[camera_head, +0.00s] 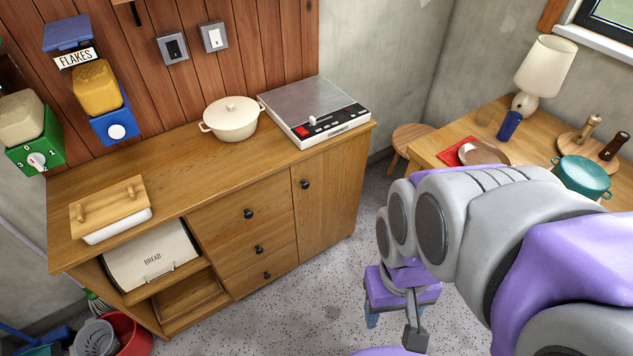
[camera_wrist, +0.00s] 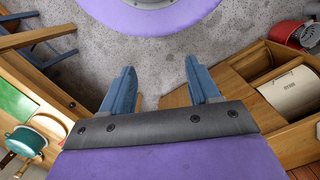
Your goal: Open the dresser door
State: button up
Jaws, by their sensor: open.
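The wooden dresser (camera_head: 170,210) stands against the plank wall in the head view. Its door (camera_head: 330,205) is the plain panel at the right end and looks closed, with a small dark round knob (camera_head: 305,184) near its upper left. My gripper (camera_head: 393,328) hangs over the speckled floor, right of the door and apart from it. In the wrist view my gripper (camera_wrist: 160,77) has its two blue fingers spread with nothing between them. The dresser (camera_wrist: 290,128) also shows at the right of the wrist view; I cannot make out the door's knob there.
A wooden table (camera_head: 450,140) with a lamp (camera_head: 545,72) and teal pot (camera_head: 583,177) stands at the right, a stool (camera_head: 410,138) beside it. A red bin (camera_head: 132,335) is at the dresser's left foot. Floor (camera_head: 330,290) before the door is clear.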

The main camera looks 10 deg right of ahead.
aim_at(306, 187)
jog(key=w+d+f+n+t+p, duration=0.15)
jog(key=w+f, duration=0.25)
jog(key=w, duration=0.8)
jog(key=w+d+f+n+t, duration=0.1)
jog(key=w+f+t, duration=0.2)
jog(key=w, duration=0.9)
jog(key=w+d+f+n+t+p, duration=0.1)
jog(key=w+d+f+n+t, duration=0.2)
jog(key=w, duration=0.9)
jog(key=w+a+f+n+t+y+p, duration=0.1)
jog(key=w+a+f+t+y, duration=0.15)
jog(key=w+f, duration=0.55)
jog(key=w+a+f+n+t+y+p, duration=0.1)
jog(key=w+f+t+y, duration=0.15)
jog(key=w+f, duration=0.55)
jog(key=s+a+f+t+y+p, duration=0.25)
jog(key=s+f+t, duration=0.25)
jog(key=s+f, duration=0.6)
jog(key=shift+y, duration=0.45)
jog(key=b+x, duration=0.1)
jog(key=x, duration=0.5)
jog(key=b+x, duration=0.2)
jog(key=x, duration=0.4)
jog(key=b+x, duration=0.2)
jog(key=x, duration=0.4)
jog(key=shift+r, duration=0.4)
grip_shut()
